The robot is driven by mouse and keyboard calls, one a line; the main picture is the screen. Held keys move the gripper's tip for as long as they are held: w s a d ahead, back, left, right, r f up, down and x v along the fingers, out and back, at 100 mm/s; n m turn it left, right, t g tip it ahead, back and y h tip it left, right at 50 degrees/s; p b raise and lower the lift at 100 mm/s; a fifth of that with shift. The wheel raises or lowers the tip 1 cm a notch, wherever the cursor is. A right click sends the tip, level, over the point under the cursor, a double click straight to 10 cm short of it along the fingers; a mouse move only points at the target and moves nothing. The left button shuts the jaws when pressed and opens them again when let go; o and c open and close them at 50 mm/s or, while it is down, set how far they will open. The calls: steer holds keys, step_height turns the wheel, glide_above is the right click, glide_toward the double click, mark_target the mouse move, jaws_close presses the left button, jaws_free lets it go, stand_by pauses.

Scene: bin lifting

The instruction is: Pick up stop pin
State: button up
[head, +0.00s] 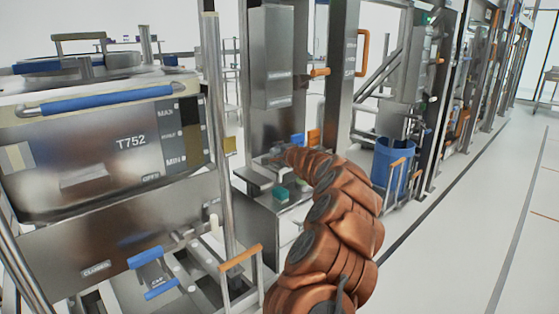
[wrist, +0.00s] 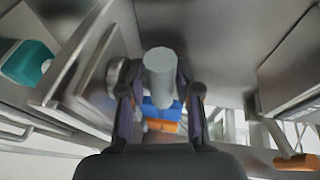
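My gripper (wrist: 160,92) points forward in the wrist view, with its two dark fingers apart. A pale grey upright cylinder (wrist: 160,72), which looks like the stop pin, shows between the fingers with a gap on each side. I cannot tell its exact depth relative to the fingertips. A blue block (wrist: 162,113) and an orange piece (wrist: 161,126) show between the fingers below the cylinder. In the head view my copper-coloured arm reaches to the metal station, where a blue piece (head: 297,140) and an orange piece (head: 313,138) show. The gripper's fingers are not clear there.
Metal plates (wrist: 90,75) stand close to the left of the fingers, with a teal block (wrist: 28,62) beyond. A metal wall with an orange handle (wrist: 297,162) is on the right. In the head view, the T752 bin (head: 130,145) stands left and open floor (head: 470,235) lies right.

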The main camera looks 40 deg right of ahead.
steer(key=shift+c, duration=0.2)
jaws_close()
stand_by(0.3)
step_height(320, 180, up, 12)
steer(key=p, duration=0.5)
steer(key=f+b+v, duration=0.1)
steer(key=f+v, duration=0.2)
steer(key=v, duration=1.4)
steer(key=shift+s, duration=0.6)
steer(key=shift+a, duration=0.15)
